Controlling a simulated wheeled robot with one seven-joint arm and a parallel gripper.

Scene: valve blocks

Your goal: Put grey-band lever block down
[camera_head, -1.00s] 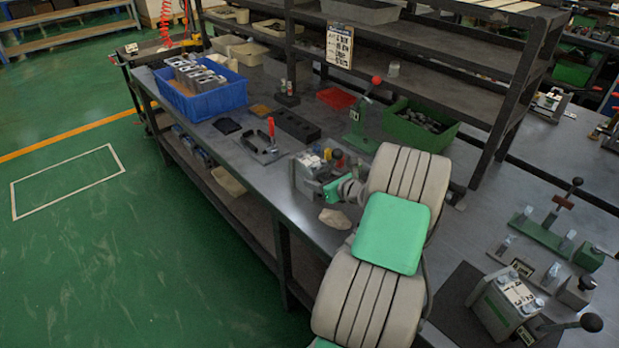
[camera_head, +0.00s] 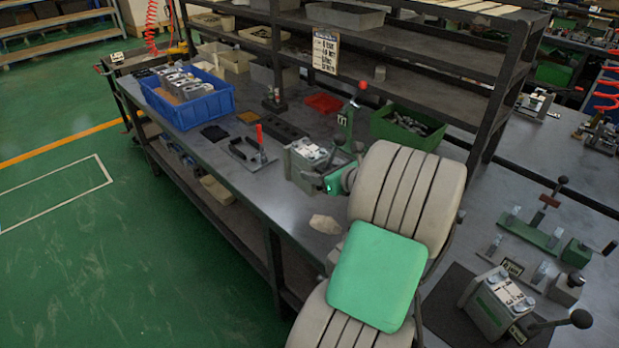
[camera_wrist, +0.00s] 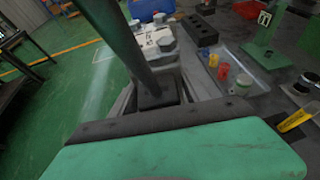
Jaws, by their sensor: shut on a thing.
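The grey lever block (camera_head: 305,160), with a white-labelled, bolted top, is at my gripper (camera_head: 338,182) over the middle of the bench. In the wrist view, the block's bolted top (camera_wrist: 155,38) and a dark lever (camera_wrist: 130,45) show just beyond my gripper (camera_wrist: 165,95). My gripper is shut on the block; the fingertips are mostly hidden. I cannot tell whether its underside touches the bench. Another lever block (camera_head: 497,302), with green on its side and a black-knobbed lever, sits on a dark mat at the lower right.
A blue bin (camera_head: 187,100) of similar blocks stands at the far left of the bench (camera_head: 215,150). A red-handled fixture (camera_head: 252,150), a dark holed block (camera_head: 272,126) and a green bin (camera_head: 408,126) surround the held block. Red and yellow caps (camera_wrist: 223,72) stand close right in the wrist view.

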